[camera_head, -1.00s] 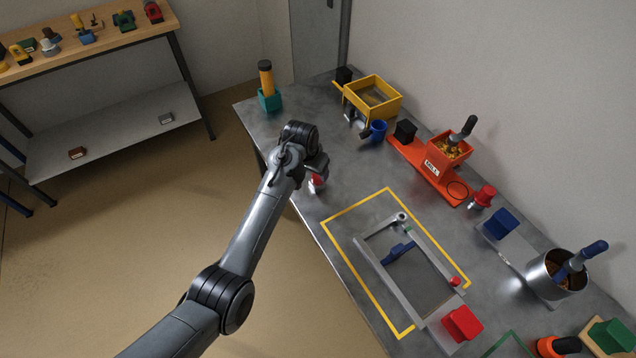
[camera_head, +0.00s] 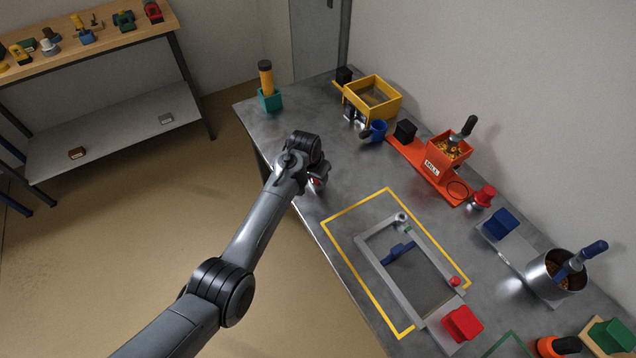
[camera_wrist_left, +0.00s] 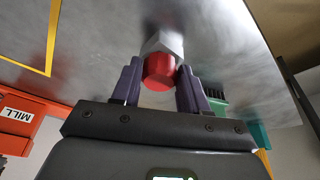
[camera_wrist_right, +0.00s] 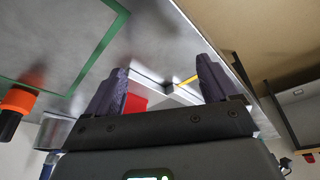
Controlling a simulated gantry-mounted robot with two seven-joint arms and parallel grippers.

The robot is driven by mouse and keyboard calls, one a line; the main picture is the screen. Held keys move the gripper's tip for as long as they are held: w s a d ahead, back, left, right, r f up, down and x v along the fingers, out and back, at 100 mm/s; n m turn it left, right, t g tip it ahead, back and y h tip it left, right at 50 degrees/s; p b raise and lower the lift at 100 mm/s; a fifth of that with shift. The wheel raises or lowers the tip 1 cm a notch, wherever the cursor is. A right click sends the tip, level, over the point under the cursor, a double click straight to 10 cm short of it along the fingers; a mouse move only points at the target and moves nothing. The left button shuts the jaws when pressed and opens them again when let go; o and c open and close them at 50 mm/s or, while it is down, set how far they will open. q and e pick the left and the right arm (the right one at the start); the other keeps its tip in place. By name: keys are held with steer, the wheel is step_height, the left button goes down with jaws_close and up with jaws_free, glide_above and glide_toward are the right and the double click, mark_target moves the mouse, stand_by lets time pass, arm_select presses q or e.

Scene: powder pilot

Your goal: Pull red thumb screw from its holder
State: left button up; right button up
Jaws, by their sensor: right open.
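The red thumb screw (camera_wrist_left: 158,71) shows in the left wrist view, its round red head against a small light grey holder (camera_wrist_left: 163,42). My left gripper (camera_wrist_left: 160,75) has its two dark fingers drawn in on either side of the red head, with almost no gap showing. In the head view the left gripper (camera_head: 312,178) is at the table's left edge, and the arm mostly hides the screw and holder. My right gripper (camera_wrist_right: 165,85) is open and empty in the right wrist view; it is not visible in the head view.
A grey frame (camera_head: 379,279) with a blue part lies inside a yellow outline on the table. The orange mill (camera_head: 447,162), a yellow hopper (camera_head: 372,98) and a steel pot (camera_head: 548,276) stand along the wall side. A teal holder (camera_head: 270,99) stands at the far corner.

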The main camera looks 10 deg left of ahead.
arm_select(q)
jaws_close()
steer(key=shift+r, duration=0.95)
stand_by(0.5)
steer(key=shift+r, duration=2.45)
steer(key=shift+r, duration=0.1)
